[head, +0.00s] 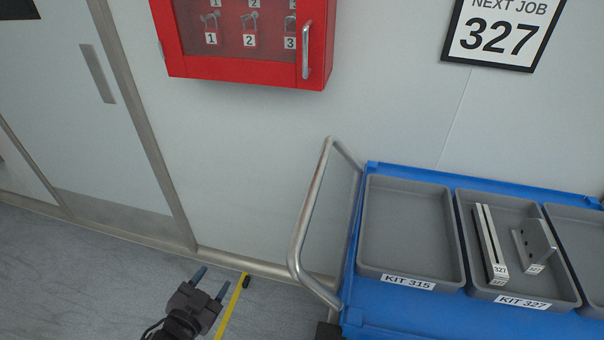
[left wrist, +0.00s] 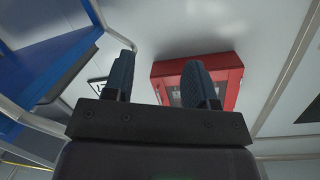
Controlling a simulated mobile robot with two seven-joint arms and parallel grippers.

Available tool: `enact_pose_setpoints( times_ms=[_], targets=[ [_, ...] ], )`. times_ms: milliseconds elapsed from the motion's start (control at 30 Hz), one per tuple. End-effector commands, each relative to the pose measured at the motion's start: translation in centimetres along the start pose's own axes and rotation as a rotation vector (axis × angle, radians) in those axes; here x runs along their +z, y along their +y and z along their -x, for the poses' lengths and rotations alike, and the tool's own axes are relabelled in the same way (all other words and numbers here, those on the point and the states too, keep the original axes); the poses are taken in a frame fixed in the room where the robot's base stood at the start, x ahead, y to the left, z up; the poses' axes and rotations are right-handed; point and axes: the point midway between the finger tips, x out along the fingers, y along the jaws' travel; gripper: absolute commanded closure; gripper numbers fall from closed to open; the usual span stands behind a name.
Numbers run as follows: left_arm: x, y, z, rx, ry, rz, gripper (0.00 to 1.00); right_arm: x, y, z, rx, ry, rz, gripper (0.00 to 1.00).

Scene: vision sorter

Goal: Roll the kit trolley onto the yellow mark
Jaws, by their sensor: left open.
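The kit trolley (head: 390,318) is blue, with a silver push handle (head: 305,225) on its left end, and stands against the wall at the right of the head view. Its blue side also shows at the left of the left wrist view (left wrist: 50,62). A yellow mark (head: 232,308) shows as a strip on the floor left of the trolley. My left gripper (head: 211,283) is open and empty, left of the handle and apart from it. Its two fingers also show in the left wrist view (left wrist: 160,80). My right gripper is not in view.
Grey trays sit on the trolley: KIT 315 (head: 408,232) is empty, KIT 327 (head: 510,290) holds metal parts. A red lock cabinet (head: 240,68) and a NEXT JOB 327 sign (head: 500,32) hang on the wall. Grey floor (head: 80,280) is clear at left.

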Motion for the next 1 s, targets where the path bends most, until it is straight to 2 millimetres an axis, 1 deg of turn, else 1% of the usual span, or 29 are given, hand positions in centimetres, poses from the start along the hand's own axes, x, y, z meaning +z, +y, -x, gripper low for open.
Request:
enact_pose_setpoints(
  times_ms=[33, 100, 167, 200, 300, 400, 500, 600, 700, 833, 1000],
  targets=[
    [-2.0, -0.2, -1.8, 0.025, 0.081, -0.071, 0.48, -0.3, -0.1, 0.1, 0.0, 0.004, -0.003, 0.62],
    [-4.5, -0.1, -3.7, 0.061, 0.187, -0.167, 0.48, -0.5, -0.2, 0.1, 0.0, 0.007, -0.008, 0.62],
    [-6.6, 0.0, -5.2, 0.093, 0.278, -0.252, 0.48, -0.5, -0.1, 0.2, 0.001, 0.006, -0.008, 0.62],
    [-8.0, 0.1, -6.0, 0.116, 0.338, -0.309, 0.48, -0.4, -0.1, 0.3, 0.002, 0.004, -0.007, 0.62],
    [-11.1, 0.3, -7.9, 0.177, 0.481, -0.456, 0.48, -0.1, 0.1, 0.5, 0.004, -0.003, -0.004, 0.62],
    [-13.7, 0.6, -9.4, 0.246, 0.615, -0.606, 0.48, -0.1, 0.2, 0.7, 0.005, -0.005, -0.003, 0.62],
    [-16.0, 0.7, -10.6, 0.321, 0.736, -0.76, 0.48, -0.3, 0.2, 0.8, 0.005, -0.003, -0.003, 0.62],
    [-17.6, 0.5, -11.7, 0.403, 0.841, -0.918, 0.48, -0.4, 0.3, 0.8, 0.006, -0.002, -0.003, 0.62],
    [-18.7, 0.1, -12.5, 0.482, 0.919, -1.058, 0.48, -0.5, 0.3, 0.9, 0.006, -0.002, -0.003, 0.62],
    [-19.4, -0.8, -13.2, 0.564, 0.979, -1.193, 0.48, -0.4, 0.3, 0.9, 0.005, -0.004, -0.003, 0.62],
    [-19.6, -1.3, -13.7, 0.617, 1.007, -1.272, 0.48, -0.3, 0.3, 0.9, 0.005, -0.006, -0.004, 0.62]
  ],
)
